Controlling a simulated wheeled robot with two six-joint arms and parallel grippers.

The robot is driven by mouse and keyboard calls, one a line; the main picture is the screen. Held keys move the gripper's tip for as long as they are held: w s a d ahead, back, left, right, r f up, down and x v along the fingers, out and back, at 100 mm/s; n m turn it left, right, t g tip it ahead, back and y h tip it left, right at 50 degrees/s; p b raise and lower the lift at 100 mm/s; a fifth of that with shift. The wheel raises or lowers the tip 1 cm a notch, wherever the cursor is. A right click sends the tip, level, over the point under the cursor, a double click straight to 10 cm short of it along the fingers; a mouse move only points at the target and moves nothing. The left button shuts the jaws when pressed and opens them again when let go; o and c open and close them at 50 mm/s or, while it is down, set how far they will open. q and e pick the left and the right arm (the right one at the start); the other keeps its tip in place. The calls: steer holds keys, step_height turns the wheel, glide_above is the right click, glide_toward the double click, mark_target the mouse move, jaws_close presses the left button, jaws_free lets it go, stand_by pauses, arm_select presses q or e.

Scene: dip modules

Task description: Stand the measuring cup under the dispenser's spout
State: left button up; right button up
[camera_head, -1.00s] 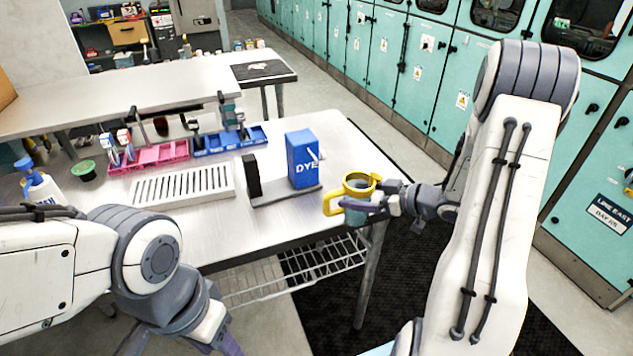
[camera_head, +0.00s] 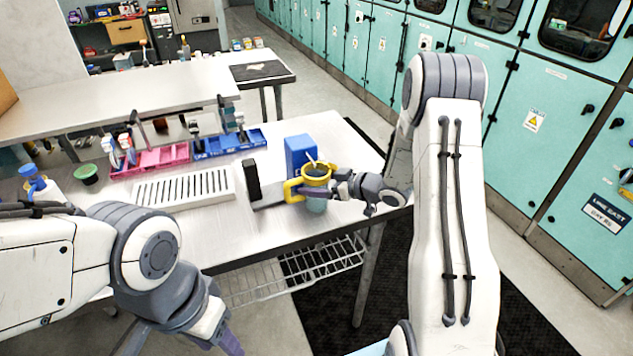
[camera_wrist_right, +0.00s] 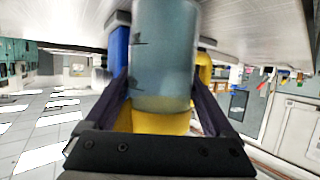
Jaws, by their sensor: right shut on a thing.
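The measuring cup (camera_head: 316,171), with a yellow rim and handle and a clear bluish body, is in my right gripper (camera_head: 335,186). It is upright in the head view, in front of the blue dispenser (camera_head: 298,148), and covers part of it. A thin spout or lever shows just above the cup's rim. I cannot tell whether the cup touches the dispenser or its base. In the right wrist view the cup's body (camera_wrist_right: 165,55) is between both fingers, with a blue part of the dispenser (camera_wrist_right: 118,50) beside it. My left gripper (camera_head: 225,340) is cut off at the bottom edge.
A black block (camera_head: 252,180) stands left of the dispenser. Further left are a white slotted tray (camera_head: 185,190), pink bins (camera_head: 160,160), blue bins (camera_head: 228,143) and a green-topped cup (camera_head: 87,173). The metal table's front (camera_head: 240,240) is clear.

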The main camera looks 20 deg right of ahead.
steer(key=shift+f, duration=0.15)
steer(key=o, duration=1.3)
steer(key=shift+s+d+r, duration=0.15)
steer(key=shift+r, duration=0.05)
steer(key=b+v, duration=0.1)
steer(key=v, duration=1)
steer(key=shift+s+d+r, duration=0.1)
steer(key=shift+s+r, duration=0.1)
steer(key=shift+s, duration=0.05)
